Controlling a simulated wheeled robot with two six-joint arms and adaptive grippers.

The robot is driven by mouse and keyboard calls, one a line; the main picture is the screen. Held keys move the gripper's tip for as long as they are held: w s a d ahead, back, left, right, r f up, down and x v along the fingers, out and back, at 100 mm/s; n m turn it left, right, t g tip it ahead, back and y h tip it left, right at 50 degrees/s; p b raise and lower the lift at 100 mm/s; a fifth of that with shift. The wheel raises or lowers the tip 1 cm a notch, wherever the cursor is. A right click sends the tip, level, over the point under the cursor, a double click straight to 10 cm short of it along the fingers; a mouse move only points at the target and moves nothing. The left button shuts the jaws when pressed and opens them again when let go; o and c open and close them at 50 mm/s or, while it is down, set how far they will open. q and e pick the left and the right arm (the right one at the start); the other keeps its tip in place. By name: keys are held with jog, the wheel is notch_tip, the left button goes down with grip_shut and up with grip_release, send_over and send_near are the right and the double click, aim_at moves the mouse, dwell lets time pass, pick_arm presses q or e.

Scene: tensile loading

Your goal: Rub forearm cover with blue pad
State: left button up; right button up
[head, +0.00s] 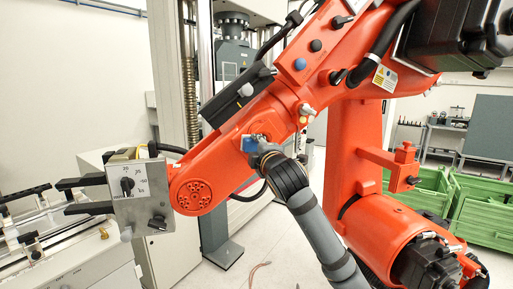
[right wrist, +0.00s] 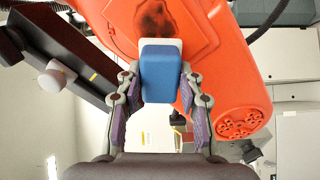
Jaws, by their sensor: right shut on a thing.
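The blue pad (head: 248,144) is in my right gripper (head: 258,150), on the forearm of the big orange robot arm. In the right wrist view the blue pad (right wrist: 161,74), with a whitish far end, sits between the two fingers of my right gripper (right wrist: 160,88). The forearm cover (right wrist: 203,28) is an orange panel with a dark smudge (right wrist: 155,17) on it. The pad's far end overlaps the cover just below the smudge; whether it touches I cannot tell. My left gripper is not in view.
The orange robot arm (head: 230,160) carries a grey tool box (head: 145,190) with black fingers at left. A dark bar (head: 237,95) runs along its forearm. A testing machine (head: 235,50) stands behind. Green crates (head: 482,210) stand at right.

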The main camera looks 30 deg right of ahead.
jog(key=shift+w+d+p, duration=0.2)
jog(key=shift+w+p, duration=0.2)
jog(key=shift+w, duration=0.2)
jog(key=shift+s+d+f+b, duration=0.1)
jog(key=shift+s+d+b, duration=0.05)
jog(key=shift+d+b, duration=0.15)
jog(key=d+b, duration=0.2)
jog(key=s+d+b, duration=0.1)
jog(key=d, duration=0.1)
jog(key=s+d+b, duration=0.1)
jog(key=d+b, duration=0.1)
jog(key=shift+d+b, duration=0.35)
jog(key=shift+d, duration=0.05)
jog(key=shift+a, duration=0.2)
jog(key=shift+w+a+p, duration=0.3)
jog(key=shift+a+p, duration=0.55)
jog(key=shift+p, duration=0.65)
jog(key=shift+w+a+p, duration=0.25)
jog(key=shift+a+p, duration=0.6)
jog(key=shift+p, duration=0.6)
